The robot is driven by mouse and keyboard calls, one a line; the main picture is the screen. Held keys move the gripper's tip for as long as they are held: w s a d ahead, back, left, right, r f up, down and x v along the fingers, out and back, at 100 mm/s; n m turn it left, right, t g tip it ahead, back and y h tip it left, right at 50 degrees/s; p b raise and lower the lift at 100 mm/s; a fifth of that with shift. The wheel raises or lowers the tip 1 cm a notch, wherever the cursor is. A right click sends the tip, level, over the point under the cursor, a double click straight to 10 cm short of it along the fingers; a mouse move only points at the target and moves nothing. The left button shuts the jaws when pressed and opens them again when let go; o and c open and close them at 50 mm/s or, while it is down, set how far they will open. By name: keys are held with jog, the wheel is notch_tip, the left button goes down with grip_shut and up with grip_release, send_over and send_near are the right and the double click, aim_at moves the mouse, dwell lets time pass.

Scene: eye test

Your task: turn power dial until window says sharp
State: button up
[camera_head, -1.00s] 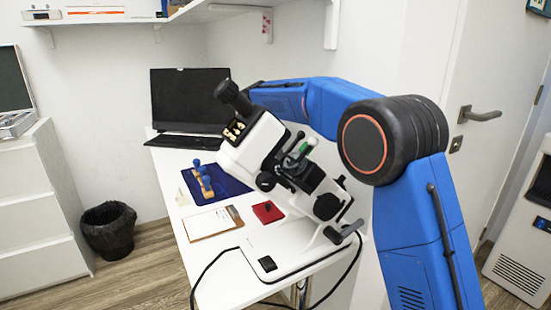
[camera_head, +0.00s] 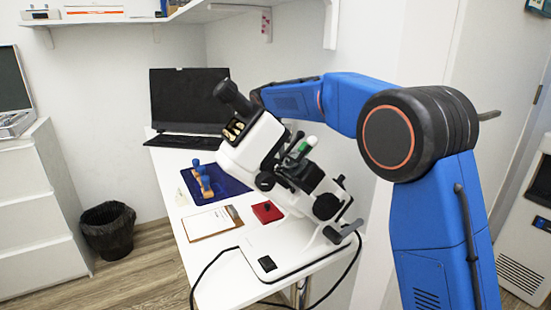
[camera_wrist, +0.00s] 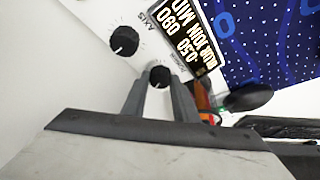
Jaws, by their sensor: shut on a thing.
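The white device (camera_head: 250,150) with a black eyepiece stands on the desk in the head view. Its dark window (camera_wrist: 185,32) shows pale text sideways in the wrist view. I read 090, 0.50 and a line that seems to start with BLUR; the rest is hard to read. The small black power dial (camera_wrist: 160,75) sits beside the window's lower end. My gripper (camera_wrist: 160,84) is shut on this dial, one finger on each side. A larger black axis dial (camera_wrist: 124,40) is up and left of it, apart from the fingers. The head view hides my gripper behind the device.
A black cable (camera_head: 208,268) hangs over the front edge. A wall shelf (camera_head: 110,18) is above.

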jog(key=o, duration=1.1)
jog(key=shift+c, duration=0.2)
jog(key=shift+m, duration=0.3)
